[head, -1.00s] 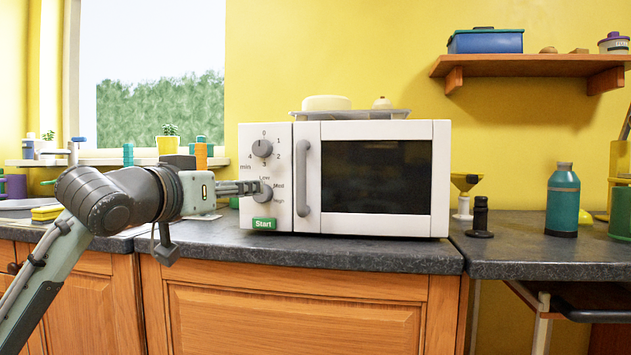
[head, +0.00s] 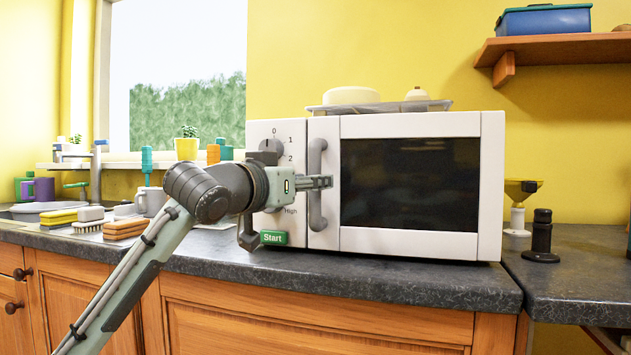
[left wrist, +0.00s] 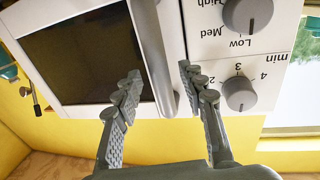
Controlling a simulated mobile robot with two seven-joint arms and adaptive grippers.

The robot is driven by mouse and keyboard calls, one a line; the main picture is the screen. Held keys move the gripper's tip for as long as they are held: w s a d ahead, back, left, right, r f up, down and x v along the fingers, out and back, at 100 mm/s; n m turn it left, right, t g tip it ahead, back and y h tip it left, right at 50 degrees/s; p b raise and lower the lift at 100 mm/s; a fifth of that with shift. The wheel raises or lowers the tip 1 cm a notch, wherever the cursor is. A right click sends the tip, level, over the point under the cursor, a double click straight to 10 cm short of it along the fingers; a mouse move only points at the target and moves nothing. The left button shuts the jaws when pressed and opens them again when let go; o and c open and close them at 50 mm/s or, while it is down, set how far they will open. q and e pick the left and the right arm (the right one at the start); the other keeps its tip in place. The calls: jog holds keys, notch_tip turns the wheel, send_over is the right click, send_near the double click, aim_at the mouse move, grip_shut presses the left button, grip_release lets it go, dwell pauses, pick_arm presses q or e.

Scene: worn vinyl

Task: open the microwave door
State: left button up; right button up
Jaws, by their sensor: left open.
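The white microwave (head: 492,185) stands on the dark counter with its door shut flush. Its dark window (head: 410,183) is at the right and its grey vertical handle (head: 317,158) at the door's left edge. My left gripper (head: 318,182) is at the middle of the handle, coming from the left. In the left wrist view the open fingers (left wrist: 160,72) lie on either side of the handle (left wrist: 152,45), with gaps visible; contact cannot be confirmed. The gripper partly covers the dials and handle in the head view. My right gripper is not in view.
A tray (head: 385,106) with a round pale item rests on the microwave. The green Start button (head: 273,238) is below the dials. Sponges and brushes (head: 90,221) lie left on the counter. A dark pepper mill (head: 541,235) stands right. The counter front is clear.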

pick_arm(q)
jog(key=shift+x, duration=1.25)
grip_shut()
